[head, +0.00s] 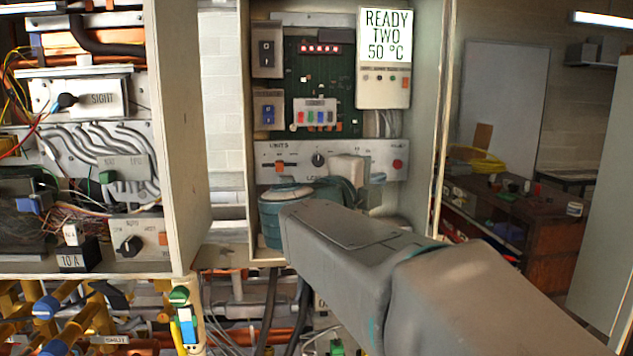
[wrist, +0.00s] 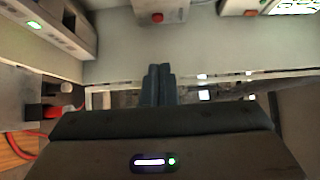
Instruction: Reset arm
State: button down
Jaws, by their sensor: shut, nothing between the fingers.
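My arm reaches in from the lower right of the head view, and its grey links stand in front of the open heater cabinet (head: 433,100). My gripper shows in the wrist view (wrist: 158,72), with its two dark fingers together and nothing between them. Its fingertips are not clearly seen in the head view. The cabinet holds a white display reading "READY TWO 50 °C" (head: 384,58). Below it is a grey control panel (head: 300,160) with an orange slider, a dark knob and a red button.
A second open cabinet (head: 180,140) with wires and switches stands at the left. Pipes and valves (head: 45,307) run below it. A brown workbench (head: 540,235) with a yellow coil stands at the right. A red button (wrist: 157,17) lies ahead of my fingers in the wrist view.

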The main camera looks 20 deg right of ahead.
jog(key=w+a+f+n+t+y, duration=0.25)
jog(key=a+n+t+y, duration=0.2)
jog(key=n, duration=0.25)
jog(key=w+a+f+n+t+y, duration=0.1)
jog(key=w+a+n+t+y, duration=0.3)
jog(key=n, duration=0.3)
jog(key=s+a+f+n+g+y, duration=0.3)
jog(key=a+f+n+y, duration=0.5)
jog(key=f, duration=0.2)
jog(key=s+f+n+g, duration=0.8)
jog(key=s+f+g, duration=0.3)
jog(key=s+f, duration=0.8)
jog(key=shift+s+d+f+h, duration=0.15)
jog(key=shift+s+d+h, duration=0.15)
jog(key=shift+d+h, duration=0.15)
jog(key=shift+g, duration=0.25)
